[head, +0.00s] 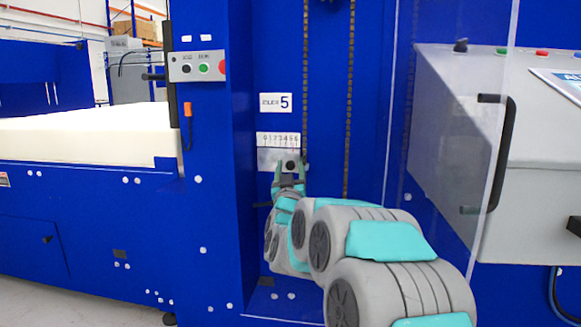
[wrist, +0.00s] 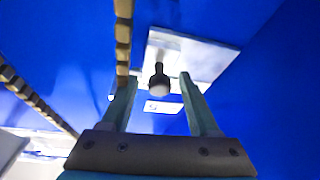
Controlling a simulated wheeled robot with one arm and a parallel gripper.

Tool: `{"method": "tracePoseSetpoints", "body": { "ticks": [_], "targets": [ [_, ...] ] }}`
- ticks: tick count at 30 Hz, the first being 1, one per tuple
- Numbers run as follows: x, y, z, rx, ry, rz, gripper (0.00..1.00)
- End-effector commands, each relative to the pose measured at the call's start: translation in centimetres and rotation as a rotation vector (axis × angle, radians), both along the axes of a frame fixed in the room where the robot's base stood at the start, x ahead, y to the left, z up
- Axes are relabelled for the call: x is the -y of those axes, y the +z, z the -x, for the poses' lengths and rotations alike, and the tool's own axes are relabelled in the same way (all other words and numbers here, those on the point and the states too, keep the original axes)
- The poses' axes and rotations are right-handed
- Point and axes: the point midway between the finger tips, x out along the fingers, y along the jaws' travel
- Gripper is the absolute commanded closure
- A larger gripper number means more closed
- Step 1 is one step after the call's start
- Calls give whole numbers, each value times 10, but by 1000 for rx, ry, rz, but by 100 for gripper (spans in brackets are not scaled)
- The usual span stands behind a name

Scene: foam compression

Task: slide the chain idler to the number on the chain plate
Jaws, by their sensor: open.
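The chain idler shows as a dark round knob (head: 290,166) on a pale metal chain plate (head: 266,161) on the blue machine face. A printed number scale (head: 278,139) sits just above it, and a white sign (head: 275,102) with a large 5 is higher up. The knob lies under the right part of the scale; its exact reading is too small to tell. My gripper (head: 291,164) is open at the plate, one finger on each side of the knob. In the wrist view the knob (wrist: 158,82) stands between the spread fingers (wrist: 158,77), with visible gaps.
Two chains hang down the blue face, the nearer one (head: 306,90) just right of the plate. A clear panel (head: 450,110) and a grey cabinet (head: 462,160) stand at the right. A button box (head: 197,67) and a white foam block (head: 80,135) are at the left.

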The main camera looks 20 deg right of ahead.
Motion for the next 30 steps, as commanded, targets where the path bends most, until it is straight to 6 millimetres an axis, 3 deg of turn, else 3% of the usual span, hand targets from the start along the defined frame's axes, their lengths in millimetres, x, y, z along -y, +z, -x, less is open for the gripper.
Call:
{"method": "tracePoseSetpoints", "body": {
  "ticks": [3,19,30],
  "targets": [
    [0,0,0,0,0,0,40],
    [0,0,0,1,-1,0,100],
    [0,0,0,1,0,1,100]
  ]
}}
